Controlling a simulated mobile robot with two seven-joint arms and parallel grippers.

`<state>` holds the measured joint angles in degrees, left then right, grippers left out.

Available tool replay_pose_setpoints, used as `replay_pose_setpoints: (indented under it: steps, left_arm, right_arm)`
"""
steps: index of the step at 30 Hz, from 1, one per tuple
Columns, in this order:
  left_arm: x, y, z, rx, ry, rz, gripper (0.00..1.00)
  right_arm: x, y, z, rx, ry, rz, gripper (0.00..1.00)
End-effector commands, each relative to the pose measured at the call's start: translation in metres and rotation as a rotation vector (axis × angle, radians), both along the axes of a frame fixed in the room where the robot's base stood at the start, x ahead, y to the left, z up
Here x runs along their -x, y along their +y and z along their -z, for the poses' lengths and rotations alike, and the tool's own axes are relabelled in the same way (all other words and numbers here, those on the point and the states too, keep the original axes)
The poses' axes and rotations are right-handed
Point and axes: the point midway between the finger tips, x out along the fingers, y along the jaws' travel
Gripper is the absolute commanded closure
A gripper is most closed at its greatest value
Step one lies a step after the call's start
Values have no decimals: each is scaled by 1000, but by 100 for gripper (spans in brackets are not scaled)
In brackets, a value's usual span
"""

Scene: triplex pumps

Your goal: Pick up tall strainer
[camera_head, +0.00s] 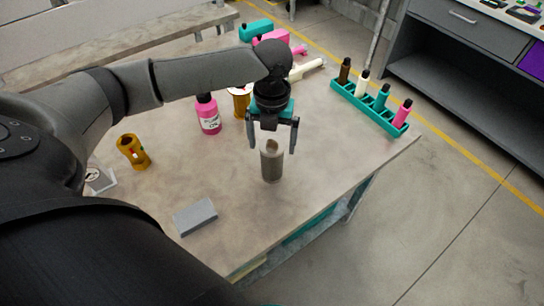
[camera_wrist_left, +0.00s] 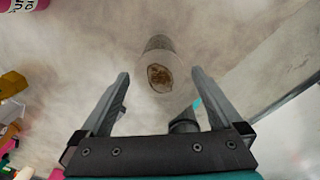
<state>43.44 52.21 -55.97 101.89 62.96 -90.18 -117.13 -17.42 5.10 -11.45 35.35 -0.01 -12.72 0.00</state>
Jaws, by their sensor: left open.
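The tall strainer appears to be the grey-brown cylinder (camera_head: 271,163) standing upright on the table, with a brownish top. My left gripper (camera_head: 272,143) is open above it in the head view, its two fingers on either side of the cylinder's upper end. In the left wrist view the cylinder (camera_wrist_left: 158,66) shows beyond and between the fingertips of the gripper (camera_wrist_left: 160,82), with nothing held. Whether a finger touches it cannot be told. My right gripper is not in view.
A pink bottle (camera_head: 208,114), a yellow spool-like part (camera_head: 241,102) and a yellow cylinder part (camera_head: 134,151) stand to the left. A grey block (camera_head: 195,216) lies in front. A teal rack (camera_head: 369,107) with several small bottles stands at the right edge.

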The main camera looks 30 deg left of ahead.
Motion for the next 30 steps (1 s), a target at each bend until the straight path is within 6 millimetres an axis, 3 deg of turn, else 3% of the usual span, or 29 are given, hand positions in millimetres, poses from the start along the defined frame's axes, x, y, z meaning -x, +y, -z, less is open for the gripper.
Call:
replay_pose_setpoints:
  steps: [5, 14, 21, 30]
  left_arm:
    - [0, 0, 11, 1, 2, 0, 0]
    - [-1, 1, 52, 0, 2, 0, 0]
    - [-2, 1, 54, 0, -1, 1, 0]
    - [-2, 1, 54, 0, -1, 1, 34]
  right_arm:
    - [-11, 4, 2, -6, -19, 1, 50]
    - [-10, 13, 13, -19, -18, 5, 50]
    - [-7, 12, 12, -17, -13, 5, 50]
    - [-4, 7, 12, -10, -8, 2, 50]
